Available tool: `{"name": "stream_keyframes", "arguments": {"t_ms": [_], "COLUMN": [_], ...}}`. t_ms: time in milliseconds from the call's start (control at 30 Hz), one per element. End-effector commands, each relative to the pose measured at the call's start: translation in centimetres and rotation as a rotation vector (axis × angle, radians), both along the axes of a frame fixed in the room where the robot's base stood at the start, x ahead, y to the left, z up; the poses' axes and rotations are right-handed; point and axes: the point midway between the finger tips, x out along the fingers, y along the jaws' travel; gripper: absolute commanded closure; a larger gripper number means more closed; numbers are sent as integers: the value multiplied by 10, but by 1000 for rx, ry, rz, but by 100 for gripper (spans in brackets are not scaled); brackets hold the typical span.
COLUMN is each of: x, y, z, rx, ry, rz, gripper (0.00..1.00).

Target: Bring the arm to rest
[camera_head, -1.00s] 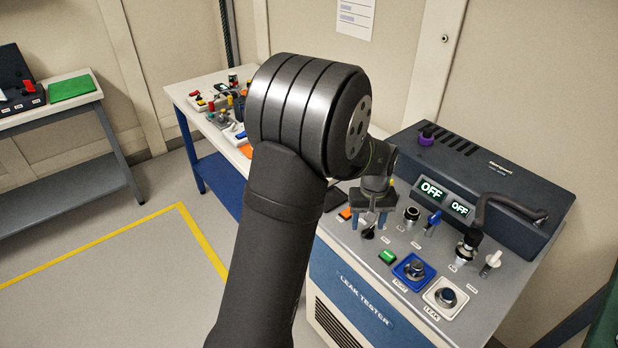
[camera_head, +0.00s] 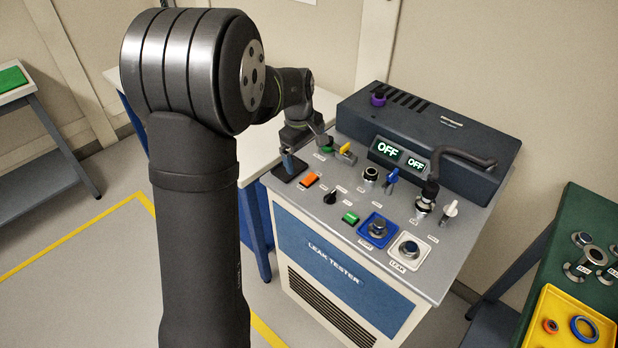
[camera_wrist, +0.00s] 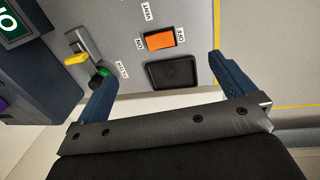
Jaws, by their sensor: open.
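My gripper (camera_head: 289,164) is over the left back part of the leak tester's top (camera_head: 345,208) in the head view. In the wrist view my gripper (camera_wrist: 160,85) has its two blue fingers wide apart with nothing between them. A black square pad (camera_wrist: 171,73) and an orange rocker switch (camera_wrist: 160,40) lie on the panel beyond the fingers. The left finger overlaps the view of a green knob (camera_wrist: 99,82) near a yellow-handled valve (camera_wrist: 76,58); I cannot tell if they touch. My arm hides part of the table behind.
The tester's dark console (camera_head: 440,130) shows two OFF displays. A curved hose (camera_head: 462,156) rises from the panel. At right, a green bench (camera_head: 590,215) holds a yellow tray (camera_head: 550,300) with rings. The floor at left is clear.

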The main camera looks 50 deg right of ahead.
Motion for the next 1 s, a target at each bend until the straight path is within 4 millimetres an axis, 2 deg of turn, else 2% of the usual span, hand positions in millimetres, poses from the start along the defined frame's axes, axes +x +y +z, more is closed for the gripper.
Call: {"name": "stream_keyframes", "arguments": {"t_ms": [167, 800, 900, 1000], "x": [0, 0, 0, 0], "y": [-1, -1, -1, 0], "z": [-10, -10, -7, 5], "rx": [0, 0, -2, -4], "ry": [0, -1, -1, -3], "rz": [-1, -2, -1, -2], "gripper": [0, 0, 0, 0]}}
